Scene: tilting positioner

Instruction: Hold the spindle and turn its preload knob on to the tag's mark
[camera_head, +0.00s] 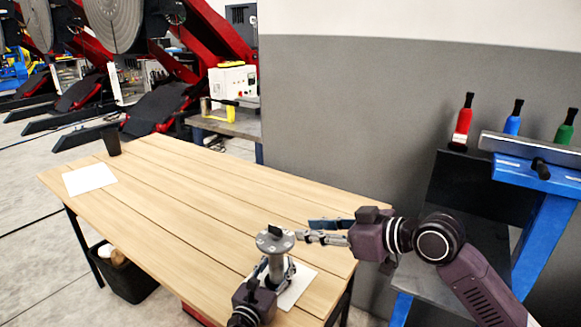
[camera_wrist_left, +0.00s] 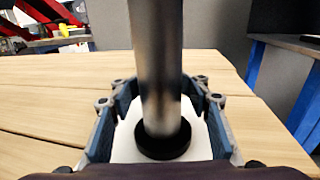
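The spindle (camera_head: 276,262) is a grey metal post with a round disc on top, upright at the near right end of the table. In the left wrist view the post (camera_wrist_left: 157,65) stands on a black round foot (camera_wrist_left: 163,145). My left gripper (camera_head: 277,270) has its fingers on either side of the post, with gaps visible between pads and post. My right gripper (camera_head: 304,231) is beside the disc, on its right, fingers apart and pointing left. No tag mark is legible.
A white sheet (camera_head: 299,291) lies under the spindle. Another white sheet (camera_head: 89,179) and a black cup (camera_head: 112,142) are at the table's far left. The middle of the wooden table (camera_head: 190,220) is clear. A blue stand (camera_head: 545,215) with colored bottles is at right.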

